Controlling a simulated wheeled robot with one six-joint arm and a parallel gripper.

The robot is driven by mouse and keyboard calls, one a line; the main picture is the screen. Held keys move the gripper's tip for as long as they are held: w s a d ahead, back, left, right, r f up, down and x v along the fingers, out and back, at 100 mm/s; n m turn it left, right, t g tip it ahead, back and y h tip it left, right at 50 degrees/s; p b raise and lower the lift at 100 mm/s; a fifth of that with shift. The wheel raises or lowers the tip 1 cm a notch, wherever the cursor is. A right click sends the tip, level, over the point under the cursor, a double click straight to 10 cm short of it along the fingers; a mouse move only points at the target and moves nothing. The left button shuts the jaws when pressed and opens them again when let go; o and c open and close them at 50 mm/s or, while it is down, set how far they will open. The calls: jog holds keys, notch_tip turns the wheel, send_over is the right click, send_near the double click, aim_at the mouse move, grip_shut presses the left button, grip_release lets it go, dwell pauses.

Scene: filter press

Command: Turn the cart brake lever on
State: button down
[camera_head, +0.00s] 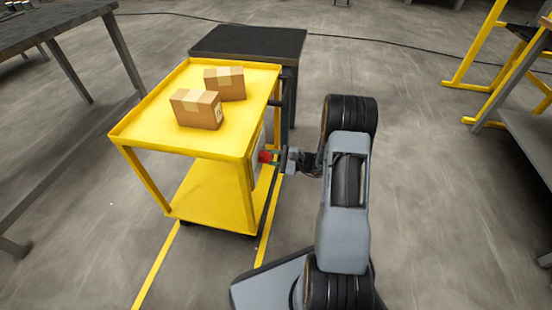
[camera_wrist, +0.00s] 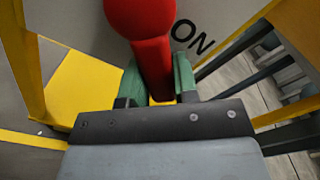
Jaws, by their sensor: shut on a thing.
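The yellow cart (camera_head: 150,135) stands left of my arm in the head view. Its brake lever has a red knob and shaft; the red part (camera_head: 264,157) shows small at the cart's right side. In the wrist view the red lever (camera_wrist: 146,35) rises between the two green-lined fingers of my gripper (camera_wrist: 160,82), which is shut on its shaft. The knob end lies toward the top of the picture. A grey plate behind the lever carries the black word "ON" (camera_wrist: 192,37), just right of the knob. The lever's pivot is hidden.
Two cardboard boxes (camera_head: 197,108) sit on the cart's top tray. A dark table (camera_head: 245,42) stands behind the cart, and a grey bench (camera_head: 50,25) is at the left. Yellow floor lines (camera_head: 157,266) run by the cart. Open floor lies right of my arm.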

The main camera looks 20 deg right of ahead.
jog(key=shift+r, duration=0.1)
dwell(0.4)
jog(key=c, duration=0.9)
grip_release()
jog(key=p+v, duration=0.3)
jog(key=v, duration=1.1)
jog(key=shift+p, duration=0.3)
jog(key=shift+a, duration=0.1)
